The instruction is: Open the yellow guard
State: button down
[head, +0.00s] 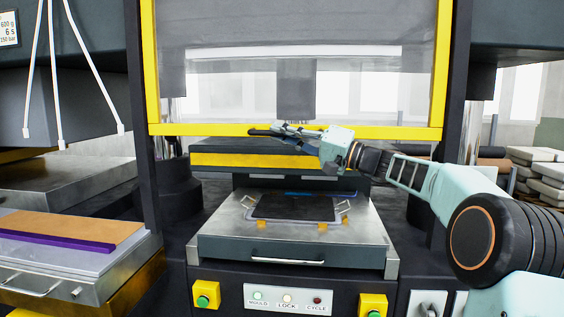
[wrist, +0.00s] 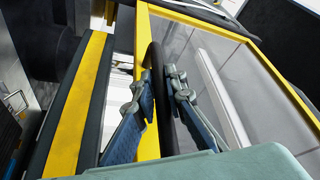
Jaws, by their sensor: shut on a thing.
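The yellow guard (head: 200,129) is a yellow frame around a clear panel, in front of the upper part of the press in the head view. Its lower bar hangs level with the upper press block, and the space below it is uncovered. The frame also shows in the wrist view (wrist: 230,28). A black bar handle (wrist: 157,58) runs along the frame. My gripper (head: 276,131) is at the guard's lower bar, shut on the handle. In the wrist view the handle passes between its two fingers (wrist: 161,82). The fingers partly hide the handle in the head view.
Below is the lower platen (head: 222,222) with a dark mould plate (head: 295,208) on it. The upper press block (head: 225,160) has a yellow stripe. Green buttons (head: 203,301) and a light panel (head: 287,299) sit in front. A side table (head: 40,258) stands left.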

aim_at(282, 101)
notch_tip(282, 101, up, 8)
jog(key=p, duration=0.2)
jog(key=shift+p, duration=0.35)
jog(key=c, duration=2)
grip_release()
jog(key=shift+o, duration=0.2)
jog(key=v, duration=1.2)
jog(key=shift+f, duration=0.1)
